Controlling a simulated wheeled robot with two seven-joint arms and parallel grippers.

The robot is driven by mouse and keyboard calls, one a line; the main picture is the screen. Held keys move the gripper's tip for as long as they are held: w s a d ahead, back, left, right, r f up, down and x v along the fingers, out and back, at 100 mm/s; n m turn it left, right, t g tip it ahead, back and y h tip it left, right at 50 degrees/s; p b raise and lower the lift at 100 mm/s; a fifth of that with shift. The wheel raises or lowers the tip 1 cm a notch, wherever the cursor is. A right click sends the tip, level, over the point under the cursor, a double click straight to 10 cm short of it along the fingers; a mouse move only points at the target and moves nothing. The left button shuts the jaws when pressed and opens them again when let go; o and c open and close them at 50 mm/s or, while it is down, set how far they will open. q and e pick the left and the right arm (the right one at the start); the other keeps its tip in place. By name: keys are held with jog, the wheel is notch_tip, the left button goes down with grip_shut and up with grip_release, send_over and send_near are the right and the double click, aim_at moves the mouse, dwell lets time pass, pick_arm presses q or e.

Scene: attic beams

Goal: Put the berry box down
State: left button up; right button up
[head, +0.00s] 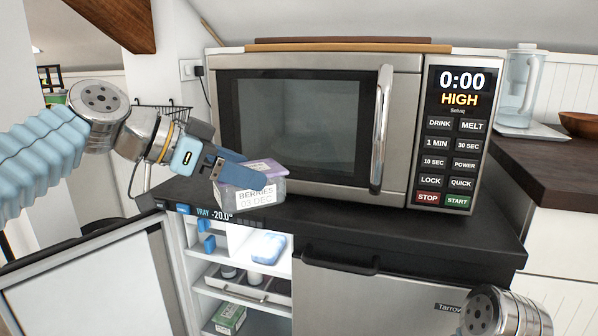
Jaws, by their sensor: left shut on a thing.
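The berry box (262,192) is a small clear box with a purple lid and a label reading "BERRIES 03 DEC". My left gripper (232,172) has its blue fingers shut on the box's left side. The box is in front of the microwave's lower left, at the dark countertop (330,232); I cannot tell whether its base touches the top. My right arm shows only in part at the lower right corner, and its gripper is out of view.
A closed microwave (300,125) with a vertical handle stands behind the box. Below, an open freezer (240,262) shows shelves with several items, its door (95,285) swung left. A water jug (521,88) and wooden bowl (580,124) are at right. Dark countertop right of the box is clear.

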aim_at(279, 181)
pick_arm(q)
jog(key=x, duration=0.7)
jog(key=shift+w+d, duration=0.1)
jog(key=shift+d, duration=0.2)
jog(key=x, duration=0.4)
jog(key=shift+f+p, duration=0.3)
jog(key=o, duration=1.1)
